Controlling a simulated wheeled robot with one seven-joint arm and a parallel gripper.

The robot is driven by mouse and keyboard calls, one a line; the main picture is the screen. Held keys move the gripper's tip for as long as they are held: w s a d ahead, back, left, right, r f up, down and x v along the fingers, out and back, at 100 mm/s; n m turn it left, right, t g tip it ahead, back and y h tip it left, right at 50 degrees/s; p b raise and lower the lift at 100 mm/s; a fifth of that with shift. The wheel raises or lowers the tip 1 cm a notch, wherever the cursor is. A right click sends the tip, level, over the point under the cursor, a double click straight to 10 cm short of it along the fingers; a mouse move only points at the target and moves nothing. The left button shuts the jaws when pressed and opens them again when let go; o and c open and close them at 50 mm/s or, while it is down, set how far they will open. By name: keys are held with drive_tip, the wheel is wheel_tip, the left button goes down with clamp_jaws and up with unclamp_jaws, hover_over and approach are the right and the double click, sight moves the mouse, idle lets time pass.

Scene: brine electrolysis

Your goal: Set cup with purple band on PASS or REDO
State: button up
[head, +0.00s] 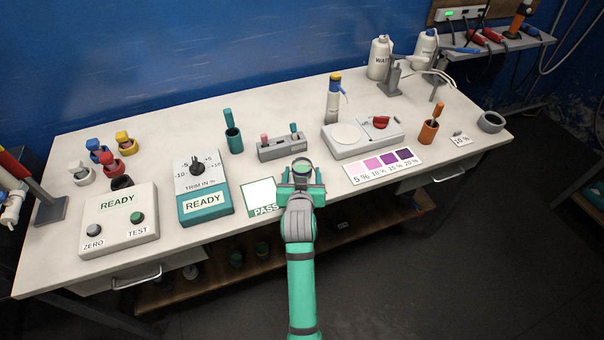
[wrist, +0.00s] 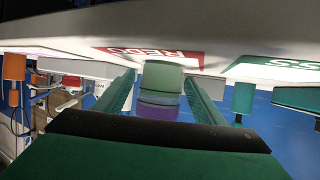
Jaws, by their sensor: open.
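The cup with the purple band (wrist: 158,111) shows in the wrist view, which is upside down; its body is pale green. It stands between the two fingers of my open gripper (wrist: 160,95), with a small gap at each side. Its base end overlaps the red REDO card (wrist: 125,51) in that view; whether it rests on it I cannot tell. In the head view my gripper (head: 301,188) is over the front edge of the bench, with the cup's round rim (head: 302,164) between the fingers. The PASS card (head: 260,193) lies just left. The REDO card is hidden there.
Behind the gripper is a grey rack (head: 283,147) with small pegs. A teal trim box (head: 204,195) stands left, and a purple shade chart (head: 384,166) lies right. A grey device with a white round plate (head: 347,134) is behind the chart.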

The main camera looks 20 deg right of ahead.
drive_tip(key=shift+r, duration=0.2)
drive_tip(key=v, duration=1.2)
drive_tip(key=s+a+f+n+t+y, duration=0.1)
drive_tip(key=s+a+f, duration=0.45)
drive_tip(key=s, duration=0.25)
drive_tip(key=s+a+f+n+y, duration=0.1)
drive_tip(key=s+a+f+y, duration=0.1)
drive_tip(key=s+a+f, duration=0.5)
drive_tip(key=s+a+r+n+t+y, duration=0.1)
drive_tip(key=s+r, duration=0.1)
drive_tip(key=s, duration=0.8)
drive_tip(key=s+a+r+n, duration=0.1)
drive_tip(key=s+a+r, duration=0.1)
drive_tip(key=s, duration=0.7)
drive_tip(key=shift+s+r+t+y, duration=0.4)
drive_tip(key=shift+r, duration=0.1)
drive_tip(key=shift+a, duration=0.15)
